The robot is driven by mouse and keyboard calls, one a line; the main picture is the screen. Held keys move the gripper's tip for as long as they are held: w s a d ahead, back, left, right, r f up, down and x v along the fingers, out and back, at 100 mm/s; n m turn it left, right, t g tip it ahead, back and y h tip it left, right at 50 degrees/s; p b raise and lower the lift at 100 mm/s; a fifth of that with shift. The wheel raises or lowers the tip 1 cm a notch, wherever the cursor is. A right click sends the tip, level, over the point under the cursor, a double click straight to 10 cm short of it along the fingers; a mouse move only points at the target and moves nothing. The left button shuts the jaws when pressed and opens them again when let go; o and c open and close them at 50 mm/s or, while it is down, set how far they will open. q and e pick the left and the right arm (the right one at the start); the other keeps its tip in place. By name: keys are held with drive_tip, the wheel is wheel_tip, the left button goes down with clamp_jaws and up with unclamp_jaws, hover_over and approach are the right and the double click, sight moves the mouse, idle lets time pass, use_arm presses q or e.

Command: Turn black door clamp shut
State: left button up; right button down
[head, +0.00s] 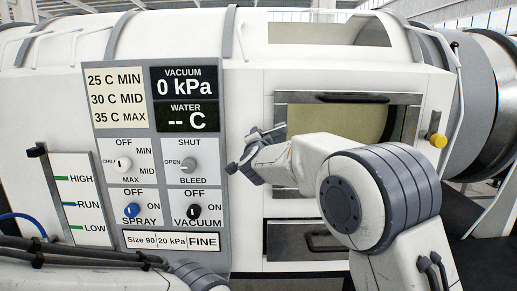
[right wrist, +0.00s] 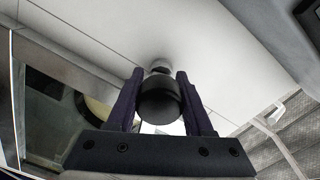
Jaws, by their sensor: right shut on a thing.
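The black door clamp shows in the right wrist view as a round black knob (right wrist: 160,100) on a small pale stem against the white machine wall. The fingers of my right gripper (right wrist: 160,103) stand on both sides of the knob and are shut on it. In the head view my right gripper (head: 250,150) is at the left edge of the framed door (head: 348,97), beside the control panel. There my gripper and arm hide most of the clamp, so its angle cannot be told. My left gripper is out of view; only part of my left arm shows at the bottom left.
A yellow knob (head: 438,140) stands at the door's right side. The control panel (head: 170,222) with several dials is just left of my right gripper. A drawer (head: 290,243) with a dark handle is below the door, partly behind my right arm.

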drive_tip(key=shift+m+b, duration=1.2)
drive_tip(key=shift+m, duration=0.6)
drive_tip(key=c, duration=0.6)
unclamp_jaws()
drive_tip(key=s+b, duration=0.3)
drive_tip(key=s, duration=0.7)
drive_tip(key=shift+s+r, duration=0.15)
drive_tip(key=shift+s, duration=0.1)
